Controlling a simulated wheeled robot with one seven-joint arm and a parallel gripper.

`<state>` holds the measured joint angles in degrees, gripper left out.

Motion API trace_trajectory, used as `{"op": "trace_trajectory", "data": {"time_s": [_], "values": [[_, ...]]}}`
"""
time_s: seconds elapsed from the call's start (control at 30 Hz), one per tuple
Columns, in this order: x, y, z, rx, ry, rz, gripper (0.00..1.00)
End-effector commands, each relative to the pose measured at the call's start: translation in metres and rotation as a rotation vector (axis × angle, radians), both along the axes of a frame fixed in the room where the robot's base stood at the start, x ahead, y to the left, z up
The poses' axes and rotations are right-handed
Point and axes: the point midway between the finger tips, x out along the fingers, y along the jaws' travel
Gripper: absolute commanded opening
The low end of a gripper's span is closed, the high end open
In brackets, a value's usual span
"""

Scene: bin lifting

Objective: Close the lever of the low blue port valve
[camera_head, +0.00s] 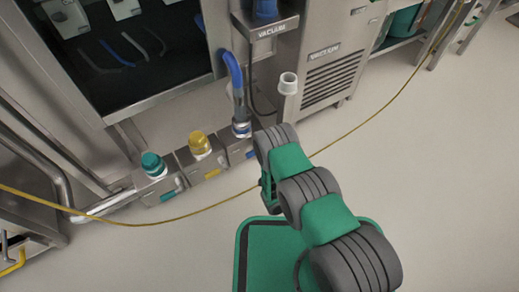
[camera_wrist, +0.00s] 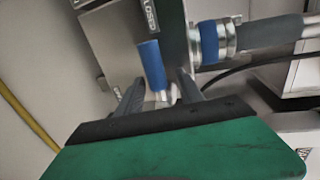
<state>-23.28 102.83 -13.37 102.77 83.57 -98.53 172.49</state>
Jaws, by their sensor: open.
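The low blue port valve is a small steel box (camera_head: 236,148) near the floor, with a blue-collared port (camera_head: 241,129) and hose on top. In the wrist view its face (camera_wrist: 125,40) bears a partly cut-off label. Its blue lever (camera_wrist: 152,65) with a metal stem shows there, and a bit of the lever (camera_head: 250,154) shows in the head view. My gripper (camera_wrist: 160,78) is open, one finger on each side of the lever's lower part and stem. I cannot tell whether either finger touches it. In the head view my arm mostly hides the gripper.
Yellow (camera_head: 200,144) and teal (camera_head: 153,163) port valves stand in a row to the left. A yellow cable (camera_head: 220,203) runs across the floor past them. A steel vacuum cabinet (camera_head: 320,65) stands behind. Open floor (camera_head: 440,180) lies to the right.

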Motion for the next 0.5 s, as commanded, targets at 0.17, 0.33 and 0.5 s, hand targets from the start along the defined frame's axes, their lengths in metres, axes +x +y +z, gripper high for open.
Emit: {"op": "trace_trajectory", "data": {"time_s": [0.17, 0.33, 0.5], "values": [[0.0, 0.0, 0.005, -0.001, 0.001, 0.0, 0.44], [0.002, 0.0, 0.039, 0.001, -0.003, -0.001, 0.44], [-0.021, -0.007, 0.073, 0.002, 0.002, 0.0, 0.68]]}}
